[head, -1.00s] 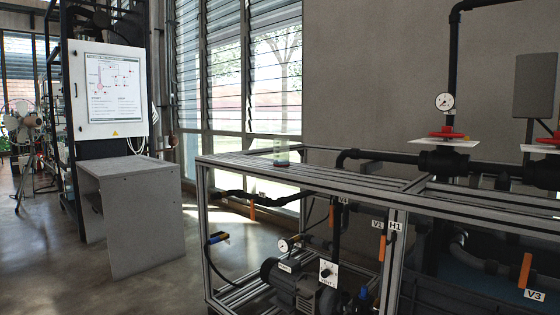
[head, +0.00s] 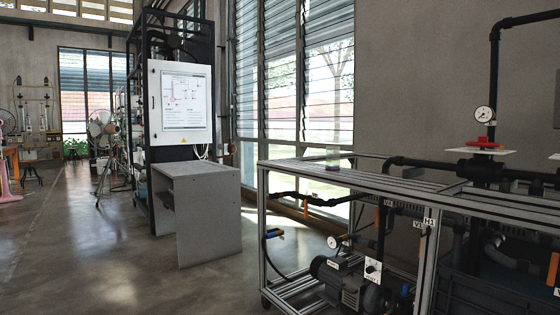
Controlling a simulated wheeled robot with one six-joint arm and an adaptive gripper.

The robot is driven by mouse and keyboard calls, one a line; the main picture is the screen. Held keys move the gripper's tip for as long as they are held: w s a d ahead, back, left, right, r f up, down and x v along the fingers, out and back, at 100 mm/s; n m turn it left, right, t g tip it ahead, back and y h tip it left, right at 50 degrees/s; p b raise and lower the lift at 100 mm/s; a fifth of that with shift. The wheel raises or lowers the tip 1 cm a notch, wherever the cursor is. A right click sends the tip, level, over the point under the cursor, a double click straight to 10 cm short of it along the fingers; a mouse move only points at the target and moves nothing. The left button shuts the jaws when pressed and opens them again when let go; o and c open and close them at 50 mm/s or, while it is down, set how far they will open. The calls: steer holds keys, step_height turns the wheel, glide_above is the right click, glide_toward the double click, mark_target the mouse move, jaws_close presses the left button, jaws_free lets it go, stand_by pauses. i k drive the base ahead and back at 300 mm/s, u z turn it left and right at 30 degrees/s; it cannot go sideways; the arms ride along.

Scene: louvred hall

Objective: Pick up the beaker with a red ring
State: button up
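A small clear glass vessel (head: 332,158), which looks like a beaker, stands upright on the top of the metal-framed bench (head: 290,170), near its back left part. No other beaker can be told for sure. My gripper is not in view.
The bench carries black pipes, a gauge (head: 484,114) and a red valve handle (head: 482,143), with a pump (head: 340,280) below. A grey desk (head: 208,215) stands left of it before a white panel cabinet (head: 182,102). The floor (head: 110,240) at left is clear.

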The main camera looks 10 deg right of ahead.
mark_target(332, 153)
steer(key=u, duration=0.95)
steer(key=i, duration=2.7)
steer(key=z, duration=0.65)
